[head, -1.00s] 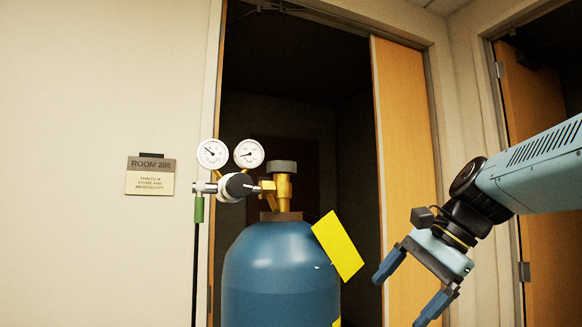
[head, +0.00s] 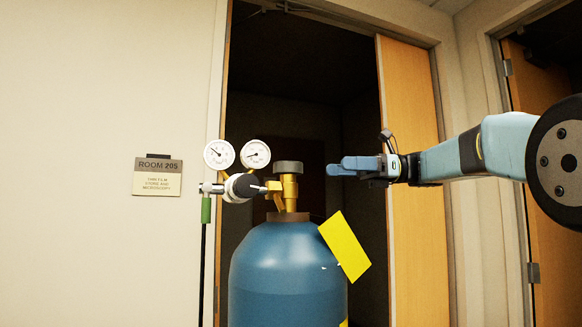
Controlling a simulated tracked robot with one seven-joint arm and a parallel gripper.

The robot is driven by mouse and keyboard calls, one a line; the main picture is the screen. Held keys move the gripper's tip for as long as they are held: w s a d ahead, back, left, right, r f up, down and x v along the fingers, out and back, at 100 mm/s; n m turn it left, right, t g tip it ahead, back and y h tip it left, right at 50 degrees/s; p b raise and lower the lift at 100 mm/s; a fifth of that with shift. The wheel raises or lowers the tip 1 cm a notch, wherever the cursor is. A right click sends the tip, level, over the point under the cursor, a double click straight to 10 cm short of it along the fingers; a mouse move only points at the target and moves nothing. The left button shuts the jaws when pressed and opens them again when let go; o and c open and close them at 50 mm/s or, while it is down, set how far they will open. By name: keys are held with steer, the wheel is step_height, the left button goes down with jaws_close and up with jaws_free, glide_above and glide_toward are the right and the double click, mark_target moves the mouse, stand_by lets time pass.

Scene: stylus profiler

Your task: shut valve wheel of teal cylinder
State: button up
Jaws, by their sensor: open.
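The teal cylinder (head: 285,262) stands upright in the head view, its lower part cut off by the picture's bottom edge. On its neck is a brass valve with a grey valve wheel (head: 288,167) on top. My gripper (head: 336,167) is to the right of the valve wheel, at about its height in the picture, pointing left at it. A gap shows between fingertips and wheel. The gripper is open and empty; its fingers nearly overlap from this side. How it lies in depth to the wheel I cannot tell.
A regulator (head: 241,187) with two round gauges (head: 219,154) sticks out left of the valve, a green-ended hose (head: 206,210) hanging from it. A yellow tag (head: 344,245) hangs on the cylinder's right shoulder. A dark open doorway and a wooden door (head: 408,180) are behind.

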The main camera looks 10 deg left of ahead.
mark_target(291, 165)
steer(key=x, duration=1.2)
steer(key=shift+s+a, duration=0.15)
steer(key=shift+a, duration=0.1)
steer(key=c, duration=1)
steer(key=shift+o, duration=0.2)
steer(key=shift+s+m+t+y, duration=0.15)
steer(key=shift+m+t+y, duration=0.25)
steer(key=shift+m+t, duration=1.9)
steer(key=shift+t, duration=1.2)
steer(key=o, duration=1)
steer(key=shift+c, duration=0.2)
